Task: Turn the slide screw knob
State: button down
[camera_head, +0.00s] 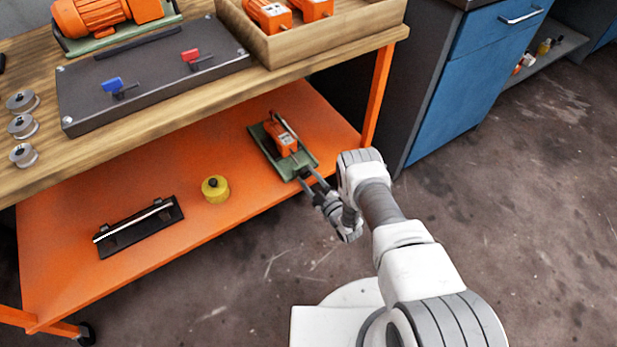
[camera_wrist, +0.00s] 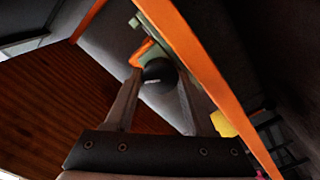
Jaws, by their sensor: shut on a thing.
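The slide unit (camera_head: 298,164) has a green base carrying an orange motor block (camera_head: 281,138), and it lies on the orange lower shelf. A round black knob (camera_wrist: 158,71) is at its near end; in the head view the knob is small and hard to make out. My gripper (camera_head: 311,177) reaches in from the front edge of the shelf to that end. In the wrist view my gripper (camera_wrist: 158,83) has its two fingers on either side of the knob and is shut on it. The knob's markings cannot be read.
A yellow cylinder (camera_head: 215,189) and a black rail piece (camera_head: 138,228) lie on the lower shelf (camera_head: 75,285). The wooden tabletop (camera_head: 40,165) hangs above, with an orange leg (camera_head: 377,95) close by. A blue cabinet (camera_head: 470,85) stands to the right.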

jog(key=shift+n, duration=0.5)
jog(key=shift+c, duration=1.2)
grip_release()
jog(key=shift+f, duration=0.1)
